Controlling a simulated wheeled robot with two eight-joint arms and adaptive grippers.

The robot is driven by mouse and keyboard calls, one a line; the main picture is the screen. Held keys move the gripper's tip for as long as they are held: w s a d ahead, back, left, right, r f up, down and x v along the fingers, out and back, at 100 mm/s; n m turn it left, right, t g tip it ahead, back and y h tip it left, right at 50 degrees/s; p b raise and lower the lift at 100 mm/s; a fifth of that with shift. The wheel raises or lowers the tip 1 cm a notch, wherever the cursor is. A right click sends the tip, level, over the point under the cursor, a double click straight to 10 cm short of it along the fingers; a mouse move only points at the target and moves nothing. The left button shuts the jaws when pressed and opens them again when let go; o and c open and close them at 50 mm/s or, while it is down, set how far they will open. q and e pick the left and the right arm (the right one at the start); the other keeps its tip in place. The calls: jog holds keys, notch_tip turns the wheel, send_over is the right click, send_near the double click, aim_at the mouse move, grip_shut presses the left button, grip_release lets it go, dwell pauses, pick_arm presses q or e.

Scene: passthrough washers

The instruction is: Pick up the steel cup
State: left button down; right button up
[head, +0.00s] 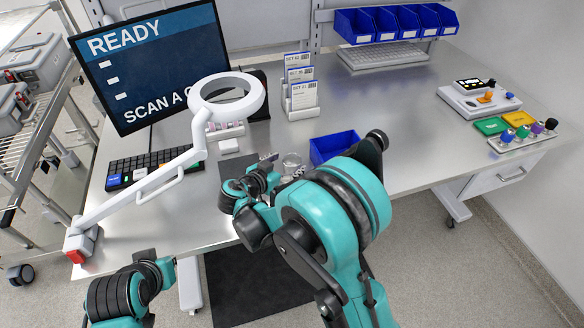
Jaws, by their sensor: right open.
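A small shiny grey cup-like thing (291,163), which looks like the steel cup, stands on the steel table just left of a blue bin. My right arm partly covers the area around it. My right gripper (266,162) is over the table's front part, to the left of the cup and close to it. It is open, and I see nothing between its fingers. Whether it touches the cup cannot be told. Of my left arm, only teal and black links show at the bottom left; its gripper is not in view.
A blue bin (333,146) stands right of the cup. A magnifier lamp (228,108) arches over the left side, near a keyboard (154,166) and monitor (150,65). Card holders (300,98) stand behind. Coloured-knob devices (522,138) sit far right. The table's middle right is clear.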

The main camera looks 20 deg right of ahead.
aim_at(296, 159)
jog(key=b+x, duration=0.1)
jog(key=x, duration=0.2)
jog(key=shift+w+d+f, duration=0.1)
jog(key=shift+f, duration=0.15)
jog(key=shift+r, duration=0.1)
jog(key=c, duration=1.3)
jog(key=shift+o, duration=0.2)
